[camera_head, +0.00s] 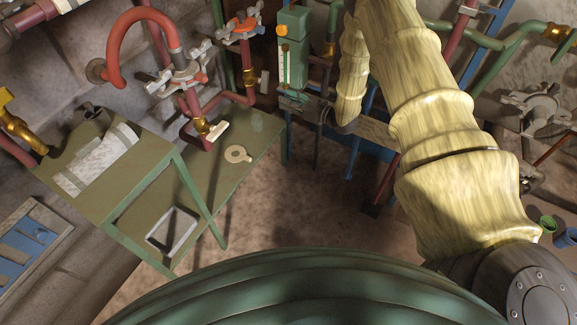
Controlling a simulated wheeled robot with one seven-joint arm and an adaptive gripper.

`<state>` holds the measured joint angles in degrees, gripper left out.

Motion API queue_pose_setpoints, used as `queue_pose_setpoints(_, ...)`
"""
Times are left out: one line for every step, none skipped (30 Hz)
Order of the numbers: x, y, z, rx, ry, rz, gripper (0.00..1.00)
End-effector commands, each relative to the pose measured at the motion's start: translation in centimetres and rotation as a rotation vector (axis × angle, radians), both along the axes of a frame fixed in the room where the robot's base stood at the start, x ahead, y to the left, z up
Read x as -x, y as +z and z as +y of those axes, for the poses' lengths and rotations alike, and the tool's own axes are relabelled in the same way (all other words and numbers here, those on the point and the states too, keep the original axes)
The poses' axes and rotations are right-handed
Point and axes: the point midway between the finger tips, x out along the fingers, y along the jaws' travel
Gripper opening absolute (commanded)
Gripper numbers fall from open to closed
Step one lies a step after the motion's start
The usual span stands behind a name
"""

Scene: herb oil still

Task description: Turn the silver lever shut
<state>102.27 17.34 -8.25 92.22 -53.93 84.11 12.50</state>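I cannot tell for sure which part is the silver lever. Silver-grey valve handles (178,77) sit on the red pipework at the upper left, and another grey handle (240,28) sits higher, to its right. A pale, short lever (218,130) shows on a brass fitting above the green table. My yellow-sleeved arm rises from the lower right, bends at the top edge and comes down near the centre. A dark, small shape at the sleeve's lower end may be my gripper (314,107); its fingers are not clear. It is beside the green gauge box and apart from the left-hand handles.
A green table (255,125) at the left carries papers (97,160) and a pale ring-shaped piece (237,154). The green gauge box (291,48) stands at the top centre. A grey handwheel (540,106) is at the right. Bare floor (290,205) shows at the centre.

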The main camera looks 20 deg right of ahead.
Motion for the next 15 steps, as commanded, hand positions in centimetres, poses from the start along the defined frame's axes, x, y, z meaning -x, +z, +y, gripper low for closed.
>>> queue_pose_setpoints(0.3, -1.1, 0.2, 0.000, -0.007, 0.012, 0.34)
queue_pose_setpoints(0.4, -1.5, 0.3, 0.001, -0.013, 0.019, 0.34)
queue_pose_setpoints(0.6, -2.1, 0.5, 0.003, -0.019, 0.028, 0.34)
queue_pose_setpoints(0.7, -2.5, 0.6, 0.004, -0.024, 0.036, 0.34)
queue_pose_setpoints(0.9, -2.9, 0.7, 0.005, -0.029, 0.043, 0.34)
queue_pose_setpoints(1.1, -3.4, 0.8, 0.007, -0.036, 0.053, 0.34)
queue_pose_setpoints(1.2, -3.9, 0.9, 0.007, -0.041, 0.060, 0.34)
queue_pose_setpoints(1.4, -4.3, 1.0, 0.008, -0.046, 0.067, 0.34)
queue_pose_setpoints(1.6, -4.8, 1.1, 0.009, -0.051, 0.078, 0.34)
queue_pose_setpoints(1.7, -5.2, 1.2, 0.011, -0.056, 0.084, 0.34)
queue_pose_setpoints(1.9, -5.6, 1.3, 0.012, -0.061, 0.092, 0.34)
queue_pose_setpoints(2.1, -6.2, 1.4, 0.013, -0.068, 0.102, 0.34)
queue_pose_setpoints(2.3, -6.6, 1.5, 0.014, -0.072, 0.110, 0.34)
queue_pose_setpoints(2.5, -7.0, 1.6, 0.015, -0.076, 0.117, 0.34)
queue_pose_setpoints(2.7, -7.5, 1.7, 0.017, -0.082, 0.126, 0.34)
